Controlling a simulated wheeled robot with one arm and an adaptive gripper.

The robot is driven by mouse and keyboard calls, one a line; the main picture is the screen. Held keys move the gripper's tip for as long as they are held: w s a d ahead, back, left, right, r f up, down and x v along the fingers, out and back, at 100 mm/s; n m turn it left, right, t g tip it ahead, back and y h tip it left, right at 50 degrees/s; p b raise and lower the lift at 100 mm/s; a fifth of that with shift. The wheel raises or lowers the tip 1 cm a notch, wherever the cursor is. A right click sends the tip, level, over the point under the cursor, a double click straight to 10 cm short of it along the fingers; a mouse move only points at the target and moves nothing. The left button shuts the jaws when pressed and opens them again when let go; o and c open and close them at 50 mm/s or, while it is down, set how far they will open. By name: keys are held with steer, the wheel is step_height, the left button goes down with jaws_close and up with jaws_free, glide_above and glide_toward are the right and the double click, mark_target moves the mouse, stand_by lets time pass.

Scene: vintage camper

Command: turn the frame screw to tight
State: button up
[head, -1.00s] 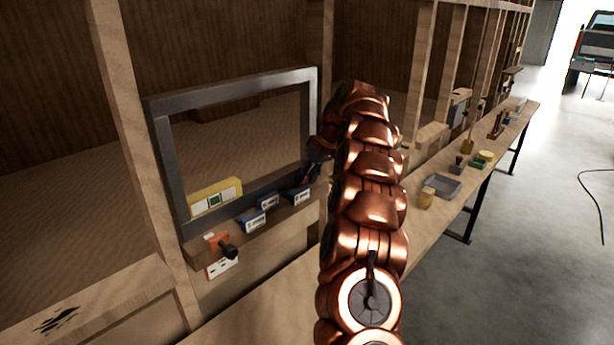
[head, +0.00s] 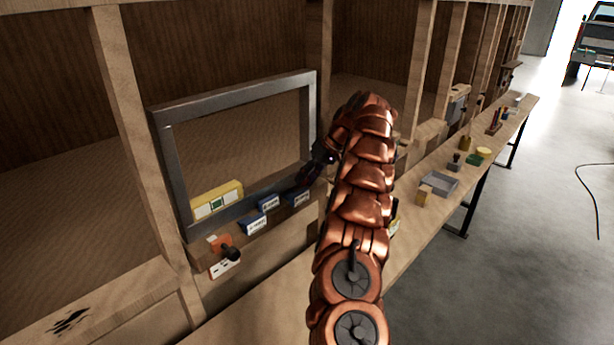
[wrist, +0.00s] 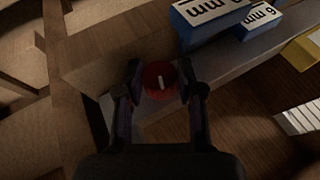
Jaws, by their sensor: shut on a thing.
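The frame screw (wrist: 159,79) shows in the wrist view as a round red knob with a short white mark on its face. It sits at the grey window frame (head: 228,96), near that frame's lower right corner. My gripper (wrist: 160,76) is shut on the screw, with one dark finger on each side of it. In the head view my gripper (head: 309,173) is a small dark shape at the lower right of the frame. The screw is hidden there behind my gripper and arm.
Blue blocks with mm labels (head: 255,222) stand on the ledge below the frame, close to my gripper. A yellow box (head: 216,199) is to their left. A workbench (head: 408,235) with small items runs right.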

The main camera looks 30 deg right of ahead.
steer(key=shift+r, duration=0.1)
steer(key=o, duration=1.2)
steer(key=shift+c, duration=0.2)
steer(key=shift+a+f+h+b, duration=0.1)
steer(key=shift+f+h+b, duration=0.15)
steer(key=shift+h+b, duration=0.75)
steer(key=shift+y+b, duration=0.3)
steer(key=shift+b, duration=0.3)
steer(key=shift+r+h+b, duration=0.1)
steer(key=shift+h+b, duration=0.25)
steer(key=shift+h, duration=0.05)
steer(key=shift+r, duration=0.1)
steer(key=shift+n+h+b, duration=0.3)
steer(key=shift+b, duration=0.05)
